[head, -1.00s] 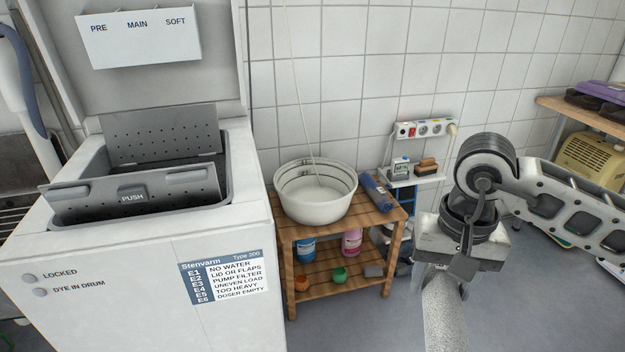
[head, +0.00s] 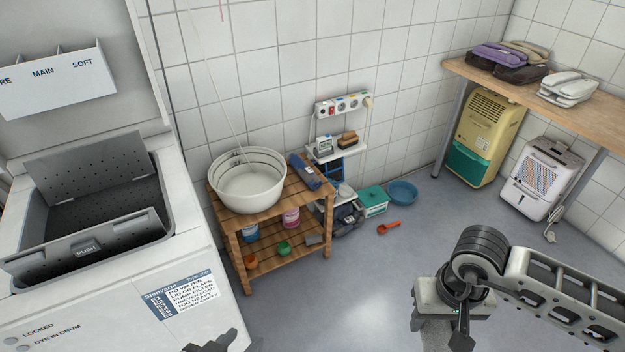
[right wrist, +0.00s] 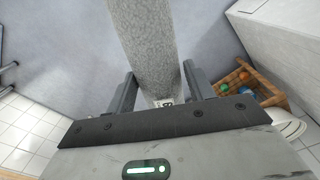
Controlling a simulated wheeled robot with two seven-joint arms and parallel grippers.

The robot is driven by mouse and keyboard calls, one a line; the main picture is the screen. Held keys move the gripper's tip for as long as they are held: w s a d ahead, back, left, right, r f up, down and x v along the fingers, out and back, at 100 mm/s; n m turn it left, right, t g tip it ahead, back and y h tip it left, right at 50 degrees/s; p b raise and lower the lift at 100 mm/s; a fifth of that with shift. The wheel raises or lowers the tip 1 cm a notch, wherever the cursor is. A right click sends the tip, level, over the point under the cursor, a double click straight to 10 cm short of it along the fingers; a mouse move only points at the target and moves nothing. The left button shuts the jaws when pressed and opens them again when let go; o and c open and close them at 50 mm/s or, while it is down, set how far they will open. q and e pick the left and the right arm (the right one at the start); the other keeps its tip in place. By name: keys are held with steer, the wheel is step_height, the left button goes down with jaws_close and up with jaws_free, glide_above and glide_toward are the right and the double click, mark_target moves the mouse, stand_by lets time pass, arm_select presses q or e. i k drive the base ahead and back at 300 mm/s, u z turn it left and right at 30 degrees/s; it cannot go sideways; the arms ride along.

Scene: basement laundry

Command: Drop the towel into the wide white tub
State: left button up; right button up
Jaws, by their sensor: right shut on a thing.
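The wide white tub (head: 250,184) stands on top of a slatted wooden shelf, left of centre in the head view. Its visible inside looks empty, and a thin pale cord hangs down to it. My right gripper (right wrist: 159,72) is shut on the towel (right wrist: 148,40), a speckled grey-white strip between its two dark fingers, with a small printed label near the grip. In the head view the gripper and towel are at the lower right, apart from the tub; the towel's lower part is cut off. Only a dark piece of my left gripper (head: 224,343) shows at the bottom edge.
The wooden shelf (head: 277,262) has bottles and small balls below, and a blue rolled item (head: 305,172) beside the tub. The washing machine (head: 190,240) stands at left. A blue basin (head: 402,192) and red-orange object (head: 389,228) lie on the floor. Floor in the middle is clear.

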mark_target(256, 190)
steer(key=z, duration=0.75)
steer(key=i, duration=2.25)
steer(key=u, duration=3.5)
steer(key=i, duration=0.5)
